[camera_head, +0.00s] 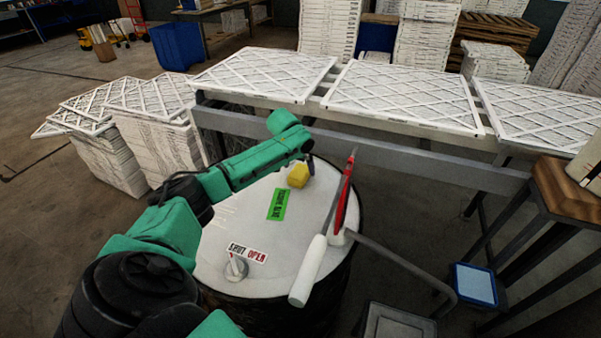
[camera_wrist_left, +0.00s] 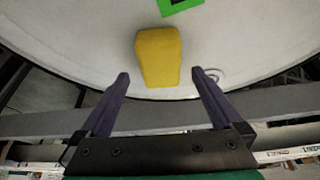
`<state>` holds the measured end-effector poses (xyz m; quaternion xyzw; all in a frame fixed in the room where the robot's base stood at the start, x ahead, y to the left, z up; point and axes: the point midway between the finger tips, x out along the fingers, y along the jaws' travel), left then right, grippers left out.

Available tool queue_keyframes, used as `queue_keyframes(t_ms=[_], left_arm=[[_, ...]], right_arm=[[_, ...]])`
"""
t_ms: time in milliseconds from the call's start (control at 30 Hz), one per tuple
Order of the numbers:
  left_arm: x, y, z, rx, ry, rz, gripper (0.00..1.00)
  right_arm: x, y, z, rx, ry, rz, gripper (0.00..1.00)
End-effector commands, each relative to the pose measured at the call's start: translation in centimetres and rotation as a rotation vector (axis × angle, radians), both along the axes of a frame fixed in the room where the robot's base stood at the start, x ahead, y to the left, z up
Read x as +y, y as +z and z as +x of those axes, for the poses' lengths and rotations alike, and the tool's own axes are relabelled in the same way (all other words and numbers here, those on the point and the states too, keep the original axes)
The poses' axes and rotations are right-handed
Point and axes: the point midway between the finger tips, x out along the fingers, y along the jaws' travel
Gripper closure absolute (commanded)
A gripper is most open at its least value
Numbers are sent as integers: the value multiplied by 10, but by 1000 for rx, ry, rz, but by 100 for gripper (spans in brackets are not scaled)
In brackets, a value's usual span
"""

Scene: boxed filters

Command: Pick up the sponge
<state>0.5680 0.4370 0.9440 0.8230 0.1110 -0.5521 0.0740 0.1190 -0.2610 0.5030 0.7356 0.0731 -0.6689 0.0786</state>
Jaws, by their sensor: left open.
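A yellow sponge (camera_head: 298,175) lies on the white round drum top (camera_head: 215,225), close to its far edge. In the left wrist view the sponge (camera_wrist_left: 159,57) lies ahead of the fingertips, roughly centred between them, with a clear space on each side. My left gripper (camera_wrist_left: 160,76) is open and empty. In the head view its arm reaches in from the left, and the gripper (camera_head: 308,160) is mostly hidden behind the green wrist, right by the sponge. I cannot tell its exact height above the drum top. My right gripper does not show.
A green label (camera_head: 277,204) lies beside the sponge. A dial (camera_head: 236,267) sits at the drum's front. A grey rail (camera_head: 400,158) with filter panels (camera_head: 400,95) runs behind the drum.

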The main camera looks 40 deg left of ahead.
Motion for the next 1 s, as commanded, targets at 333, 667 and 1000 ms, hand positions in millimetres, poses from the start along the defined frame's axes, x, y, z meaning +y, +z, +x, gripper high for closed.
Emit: queue_keyframes(t_ms=[333,667,1000], left_arm=[[2,-20,8,-2,-1,2,0],[3,-20,8,-1,0,1,85],[3,-2,9,-4,0,1,85]], right_arm=[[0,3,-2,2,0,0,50],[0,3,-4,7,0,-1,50],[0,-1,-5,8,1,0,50]])
